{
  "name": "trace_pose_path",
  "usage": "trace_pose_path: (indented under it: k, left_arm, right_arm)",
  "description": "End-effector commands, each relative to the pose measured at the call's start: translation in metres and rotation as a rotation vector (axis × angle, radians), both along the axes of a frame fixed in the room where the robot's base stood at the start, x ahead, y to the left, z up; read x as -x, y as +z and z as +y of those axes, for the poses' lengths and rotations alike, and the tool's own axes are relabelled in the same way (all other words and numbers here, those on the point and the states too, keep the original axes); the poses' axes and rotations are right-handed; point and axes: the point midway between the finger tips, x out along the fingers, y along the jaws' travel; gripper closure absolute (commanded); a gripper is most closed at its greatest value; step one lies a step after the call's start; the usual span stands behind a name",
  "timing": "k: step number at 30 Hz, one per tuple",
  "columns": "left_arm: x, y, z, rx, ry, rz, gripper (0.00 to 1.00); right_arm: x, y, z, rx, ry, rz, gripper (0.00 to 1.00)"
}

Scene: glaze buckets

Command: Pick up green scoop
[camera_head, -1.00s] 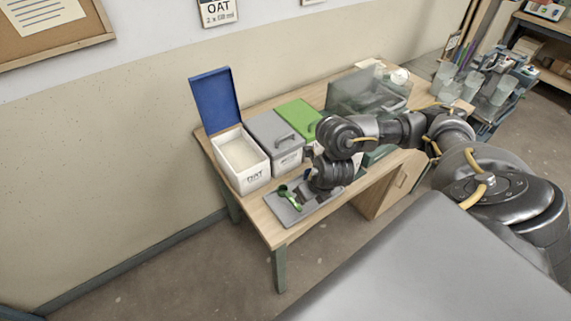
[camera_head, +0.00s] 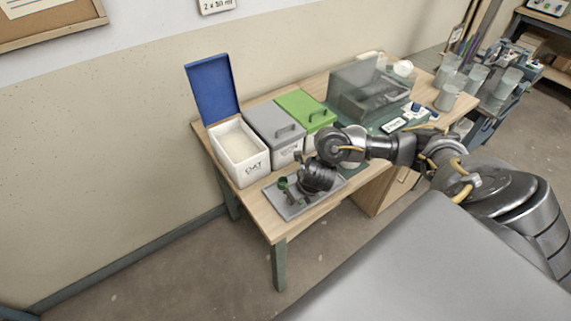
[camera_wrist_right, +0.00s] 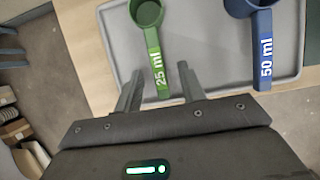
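The green scoop (camera_wrist_right: 155,45), marked 25 ml, lies on the grey tray (camera_wrist_right: 115,35) in the right wrist view. Its cup is at the top and its handle points toward my right gripper (camera_wrist_right: 160,76). The gripper is open, and the handle shows between its two fingers; I see no contact, and the height gap is unclear. In the head view the green scoop (camera_head: 283,183) is partly covered by my right gripper (camera_head: 292,187) over the tray (camera_head: 293,211). My left gripper is not in view.
A blue scoop (camera_wrist_right: 263,45), marked 50 ml, lies right of the green one. Behind the tray stand an open white bin (camera_head: 240,160) with a blue lid, a grey-lidded bin (camera_head: 275,122) and a green-lidded bin (camera_head: 304,108). A clear-covered box (camera_head: 368,88) stands further right.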

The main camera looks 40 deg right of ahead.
Motion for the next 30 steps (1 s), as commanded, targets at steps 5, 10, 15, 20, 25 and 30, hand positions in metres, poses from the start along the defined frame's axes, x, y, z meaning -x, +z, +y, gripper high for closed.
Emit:
trace_pose_path:
  k: [5, 10, 15, 20, 25, 30]
  left_arm:
    - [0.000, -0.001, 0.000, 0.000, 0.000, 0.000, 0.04]
    - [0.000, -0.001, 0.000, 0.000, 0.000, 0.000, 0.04]
    - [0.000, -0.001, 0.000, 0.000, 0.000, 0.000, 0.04]
    - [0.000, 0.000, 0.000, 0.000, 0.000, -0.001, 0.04]
    - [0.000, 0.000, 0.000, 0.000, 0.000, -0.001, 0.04]
    - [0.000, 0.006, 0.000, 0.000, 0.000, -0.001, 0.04]
  right_arm:
    - [-0.002, -0.002, 0.000, 0.000, 0.000, -0.002, 0.60]
    - [-0.002, -0.002, 0.000, 0.000, 0.000, -0.002, 0.70]
    - [-0.002, -0.002, 0.000, 0.000, 0.000, -0.001, 0.93]
    - [-0.002, -0.002, 0.000, 0.000, 0.000, -0.002, 1.00]
    - [-0.002, -0.001, 0.000, 0.000, 0.000, -0.002, 1.00]
    - [-0.003, 0.017, 0.000, -0.001, 0.003, -0.006, 1.00]
